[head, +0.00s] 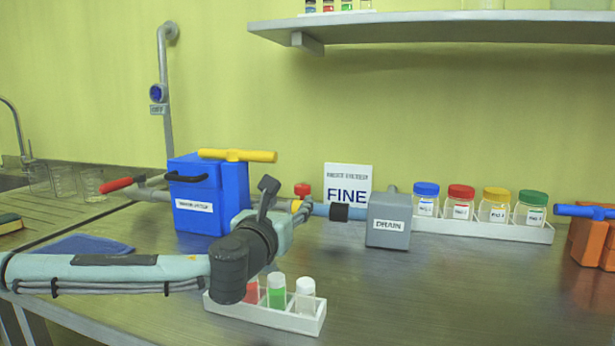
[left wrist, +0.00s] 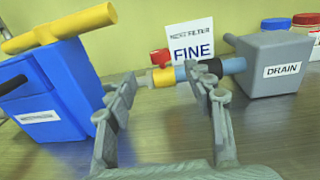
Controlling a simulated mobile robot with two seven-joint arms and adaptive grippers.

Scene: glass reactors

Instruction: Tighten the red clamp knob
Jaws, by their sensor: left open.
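The red clamp knob (head: 302,189) stands up on the pipe between the blue box and the grey drain box. It also shows in the left wrist view (left wrist: 159,57), just beyond the space between my fingers. Beneath it the pipe has a yellow section (left wrist: 163,78) and a light blue section, leading to a black collar at the drain box. My left gripper (head: 289,196) is open and empty, in front of the pipe. In the left wrist view its right finger partly covers the blue pipe section. My right gripper is not in view.
The blue box (head: 235,190) with a yellow handle stands left, the grey drain box (head: 388,228) right. A "FINE" sign (head: 347,181) is behind. A white vial rack (head: 308,320) stands in front, partly hidden by my arm. Lidded jars stand in a white tray (head: 490,230).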

